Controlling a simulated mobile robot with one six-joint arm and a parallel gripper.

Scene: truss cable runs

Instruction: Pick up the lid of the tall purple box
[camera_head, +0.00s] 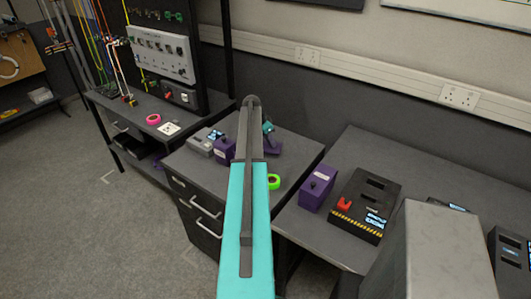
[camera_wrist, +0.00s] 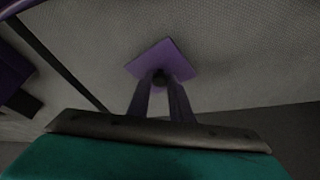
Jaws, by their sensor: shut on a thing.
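In the wrist view my gripper (camera_wrist: 162,88) is shut on the small dark knob (camera_wrist: 160,77) of a flat, square purple lid (camera_wrist: 165,56). The lid is beyond the fingertips, with grey surface around it. Another purple shape (camera_wrist: 14,72) is cut off at the left edge. In the head view my arm hides most of my gripper. A teal part of my wrist shows just right of the arm, with a purple piece (camera_head: 272,148) below it; I cannot tell whether this is the lid or a box.
A purple box (camera_head: 225,150) with a label stands left of my arm, beside a grey device (camera_head: 200,143). Another purple box (camera_head: 317,187) stands on the right bench, next to a black device (camera_head: 362,205). A green tape roll (camera_head: 274,181) lies near my arm.

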